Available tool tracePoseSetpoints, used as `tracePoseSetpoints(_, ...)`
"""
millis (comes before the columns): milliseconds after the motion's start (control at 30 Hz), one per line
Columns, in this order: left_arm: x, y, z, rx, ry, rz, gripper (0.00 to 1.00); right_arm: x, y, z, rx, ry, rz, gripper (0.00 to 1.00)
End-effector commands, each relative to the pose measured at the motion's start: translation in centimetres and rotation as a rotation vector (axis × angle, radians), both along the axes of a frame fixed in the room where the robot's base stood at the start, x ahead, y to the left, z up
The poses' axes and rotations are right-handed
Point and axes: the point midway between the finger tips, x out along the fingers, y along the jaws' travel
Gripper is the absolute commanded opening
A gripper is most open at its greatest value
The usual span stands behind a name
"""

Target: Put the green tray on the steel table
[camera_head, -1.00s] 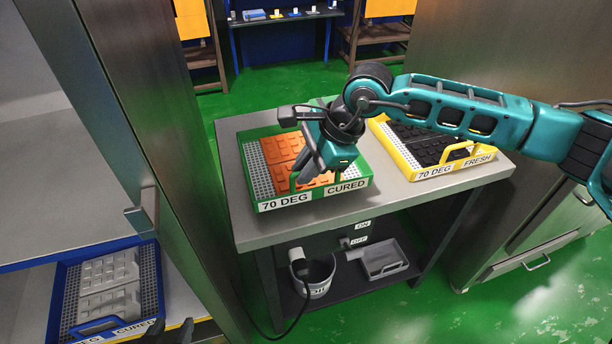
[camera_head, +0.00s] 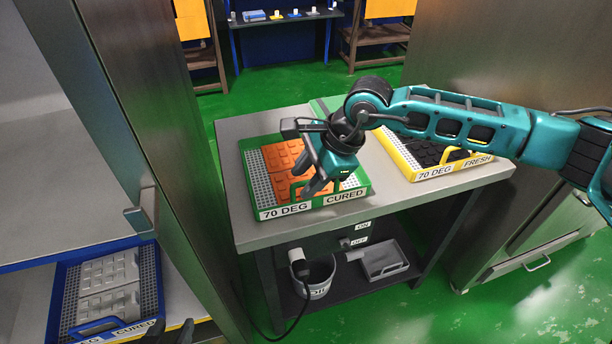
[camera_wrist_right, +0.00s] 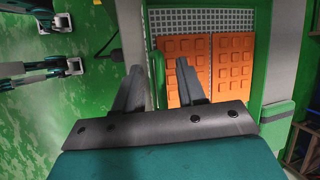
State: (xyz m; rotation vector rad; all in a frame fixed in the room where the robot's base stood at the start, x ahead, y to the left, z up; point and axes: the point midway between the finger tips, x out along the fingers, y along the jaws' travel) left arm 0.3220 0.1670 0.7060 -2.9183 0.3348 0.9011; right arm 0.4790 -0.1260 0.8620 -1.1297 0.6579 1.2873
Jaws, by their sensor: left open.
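The green tray (camera_head: 348,196) lies on the grey steel table (camera_head: 228,190), near its front left, labelled 70 DEG CURED. It holds orange slabs (camera_head: 282,156) on a perforated base. My right gripper (camera_head: 312,190) is at the tray's front handle. In the right wrist view the green handle (camera_wrist_right: 157,78) stands between its two spread fingers, with gaps showing beside it; the orange slabs lie beyond. My left gripper (camera_head: 172,336) is open at the bottom edge, by the blue tray, mostly cut off.
A yellow tray (camera_head: 400,161) with dark slabs, labelled 70 DEG FRESH, stands at the table's right. A blue tray (camera_head: 152,285) with grey slabs sits in the cabinet at left. A bucket (camera_head: 318,285) and grey bin (camera_head: 385,262) are on the lower shelf. The cabinet door (camera_head: 150,130) flanks the table.

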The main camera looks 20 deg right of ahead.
Motion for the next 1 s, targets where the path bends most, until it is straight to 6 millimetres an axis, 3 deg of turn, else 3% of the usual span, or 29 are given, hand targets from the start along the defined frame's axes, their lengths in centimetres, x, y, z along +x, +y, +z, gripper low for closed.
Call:
tracePoseSetpoints(400, -0.1, 0.1, 0.3, 0.003, 0.000, 0.001, 0.45, -1.7, -3.3, 7.4, -0.001, -0.005, -0.001, 0.40)
tracePoseSetpoints(667, -0.1, 0.2, 0.2, 0.005, -0.001, 0.002, 0.45, -2.5, -4.3, 9.9, 0.005, 0.001, 0.000, 0.40)
tracePoseSetpoints(767, -0.1, 0.3, 0.2, 0.006, -0.001, 0.003, 0.45, -3.3, -2.7, 9.6, 0.076, 0.041, 0.003, 0.40)
tracePoseSetpoints(900, -0.1, 0.3, 0.2, 0.006, 0.000, 0.003, 0.45, -5.9, 3.2, 9.0, 0.354, 0.206, -0.027, 0.40)
tracePoseSetpoints(1000, -0.2, 0.3, 0.2, 0.006, 0.000, 0.003, 0.45, -8.2, 8.0, 9.9, 0.641, 0.403, -0.103, 0.40)
